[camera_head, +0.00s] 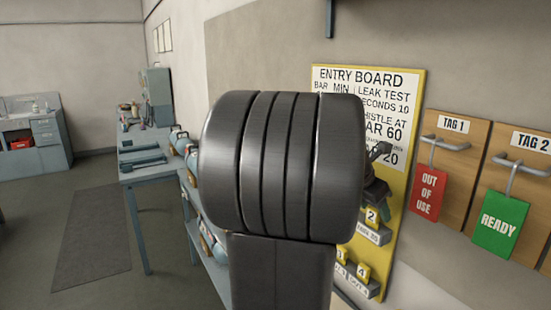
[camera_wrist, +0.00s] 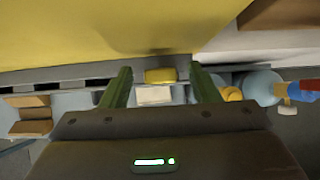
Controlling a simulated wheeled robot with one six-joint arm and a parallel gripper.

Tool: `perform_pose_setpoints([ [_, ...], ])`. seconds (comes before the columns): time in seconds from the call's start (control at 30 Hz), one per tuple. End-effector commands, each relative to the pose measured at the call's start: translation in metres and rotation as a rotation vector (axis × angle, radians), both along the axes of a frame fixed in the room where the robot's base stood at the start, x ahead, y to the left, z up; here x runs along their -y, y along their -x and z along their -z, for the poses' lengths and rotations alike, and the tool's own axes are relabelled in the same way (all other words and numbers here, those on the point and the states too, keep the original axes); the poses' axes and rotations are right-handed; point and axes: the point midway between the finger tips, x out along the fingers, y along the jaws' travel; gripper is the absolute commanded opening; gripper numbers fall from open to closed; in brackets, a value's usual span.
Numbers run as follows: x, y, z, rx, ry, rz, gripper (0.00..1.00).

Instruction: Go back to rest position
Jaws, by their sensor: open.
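In the head view, my dark arm link fills the middle and hides part of the yellow entry board (camera_head: 415,95). A small part of my gripper (camera_head: 379,165) shows past the link's right side, in front of the board. In the wrist view, the two green fingers of my gripper (camera_wrist: 160,71) stand apart, open. A yellow block (camera_wrist: 160,76) and a pale plate (camera_wrist: 153,95) show between them, with gaps on both sides, so nothing is held. A yellow tag numbered 2 (camera_head: 372,215) sits on a grey holder on the board.
Lower tags, including one numbered 4 (camera_head: 363,271), are on the board. Right of it hang a red OUT OF USE tag (camera_head: 429,192) and a green READY tag (camera_head: 499,223). A grey-blue bench (camera_head: 135,175) stands left, beside cylinders on a rack. Open floor (camera_head: 165,270) lies left.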

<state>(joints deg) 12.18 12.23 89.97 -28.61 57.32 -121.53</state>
Motion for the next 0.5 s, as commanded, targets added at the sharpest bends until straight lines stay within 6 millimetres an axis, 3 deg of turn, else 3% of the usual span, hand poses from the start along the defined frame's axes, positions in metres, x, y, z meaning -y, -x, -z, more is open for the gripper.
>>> perform_pose_setpoints([
  [0.17,-0.003,0.001,0.002,0.001,0.0,-0.001,0.55],
  [0.5,-0.025,0.014,-0.039,0.006,0.0,-0.002,0.55],
])
